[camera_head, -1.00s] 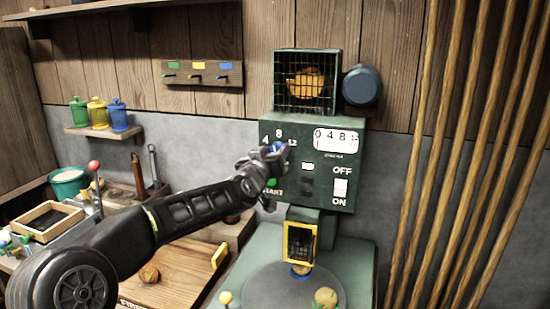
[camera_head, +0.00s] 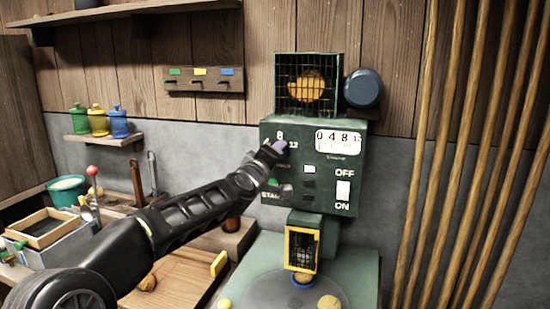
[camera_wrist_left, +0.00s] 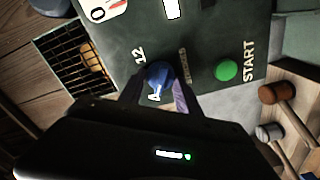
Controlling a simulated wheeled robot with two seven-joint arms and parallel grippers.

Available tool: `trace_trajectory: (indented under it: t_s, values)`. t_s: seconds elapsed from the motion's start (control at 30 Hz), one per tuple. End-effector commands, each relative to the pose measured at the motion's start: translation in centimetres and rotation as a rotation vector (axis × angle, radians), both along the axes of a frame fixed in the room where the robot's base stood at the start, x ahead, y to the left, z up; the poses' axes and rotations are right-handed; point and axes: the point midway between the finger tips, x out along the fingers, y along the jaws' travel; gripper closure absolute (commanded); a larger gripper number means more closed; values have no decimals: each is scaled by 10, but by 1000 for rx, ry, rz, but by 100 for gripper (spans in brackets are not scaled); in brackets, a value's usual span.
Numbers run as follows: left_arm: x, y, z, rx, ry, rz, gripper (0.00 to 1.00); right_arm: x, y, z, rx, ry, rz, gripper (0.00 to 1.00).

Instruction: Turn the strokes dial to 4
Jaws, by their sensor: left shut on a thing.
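The strokes dial is a blue knob (camera_wrist_left: 159,75) on the front of a green machine panel (camera_head: 330,185), with the numbers 8 and 12 showing around it in the head view. In the left wrist view the knob carries a white mark and sits between the fingers of my left gripper (camera_wrist_left: 160,92), which is shut on it. In the head view my left gripper (camera_head: 274,150) reaches the panel's upper left and mostly hides the dial. A gauge (camera_head: 338,142) marked 0, 4, 8, 12 is at the panel's upper right. My right gripper is not in view.
A green START button (camera_wrist_left: 226,70) lies close to the dial. A white ON/OFF switch (camera_head: 343,190) is at the panel's right. A caged box (camera_head: 306,85) stands above, and a yellow-framed guard (camera_head: 301,248) below. Wooden poles (camera_head: 460,150) stand at the right.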

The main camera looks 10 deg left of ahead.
Motion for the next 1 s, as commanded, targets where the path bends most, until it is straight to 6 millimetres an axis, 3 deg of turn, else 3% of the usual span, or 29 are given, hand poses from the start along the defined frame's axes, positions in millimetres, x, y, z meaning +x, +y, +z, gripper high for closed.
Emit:
trace_trajectory:
  t_s: [0.5, 0.53, 0.77, 1.0]
  values:
    - [0, 0, -1, -28, 3, 0, 100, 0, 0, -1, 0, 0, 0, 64]
    - [0, 0, -1, -28, 3, 0, 58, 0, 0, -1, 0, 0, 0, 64]
    - [0, 0, -1, -27, 3, 1, 40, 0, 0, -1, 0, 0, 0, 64]
    - [0, 0, 0, -26, 2, 0, 40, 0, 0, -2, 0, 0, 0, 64]
